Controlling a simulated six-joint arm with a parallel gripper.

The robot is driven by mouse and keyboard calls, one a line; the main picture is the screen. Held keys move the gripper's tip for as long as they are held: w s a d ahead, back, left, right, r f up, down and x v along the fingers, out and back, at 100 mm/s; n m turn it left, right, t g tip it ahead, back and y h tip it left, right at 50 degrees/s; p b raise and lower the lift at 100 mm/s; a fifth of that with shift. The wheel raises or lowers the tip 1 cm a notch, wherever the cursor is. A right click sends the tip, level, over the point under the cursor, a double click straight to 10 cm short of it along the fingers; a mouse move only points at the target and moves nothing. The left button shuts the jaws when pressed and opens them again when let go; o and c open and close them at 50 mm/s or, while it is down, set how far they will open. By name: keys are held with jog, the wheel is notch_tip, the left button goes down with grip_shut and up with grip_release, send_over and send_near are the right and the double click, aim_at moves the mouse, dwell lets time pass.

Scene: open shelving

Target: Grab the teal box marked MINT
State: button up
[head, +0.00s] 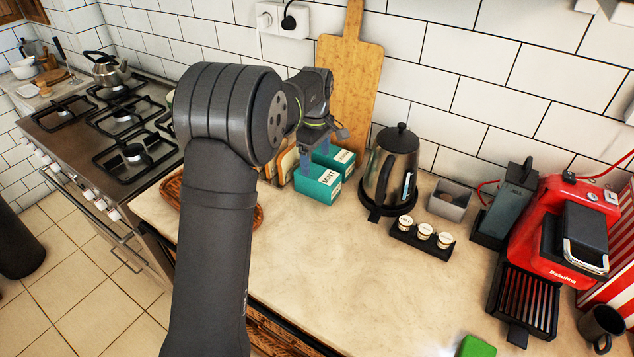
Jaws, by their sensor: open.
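The teal box marked MINT (318,186) stands on the counter in the middle of the head view, left of the kettle. A second teal box (336,158) with a pale label stands just behind it to the right; I cannot read its label clearly. My gripper (316,162) is above and around the back part of the MINT box, pointing down, with bluish-grey fingers close to both teal boxes. It is open. Whether its fingers touch either box cannot be told. My arm hides part of the counter to the left.
A steel kettle (391,170) stands close on the right. A wooden board (347,88) leans on the wall behind. A black tray of small cups (422,239), a grey bin (450,201) and a red coffee machine (567,228) are further right.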

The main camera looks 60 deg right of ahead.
aim_at(316, 170)
notch_tip(316, 170, down, 3)
jog(key=shift+f, duration=0.15)
jog(key=shift+s+a+f, duration=0.1)
jog(key=shift+a+f, duration=0.05)
jog(key=shift+f, duration=1.2)
jog(key=shift+s+a+f, duration=0.1)
jog(key=shift+a+f, duration=0.05)
jog(key=shift+f, duration=1.15)
jog(key=c, duration=1.1)
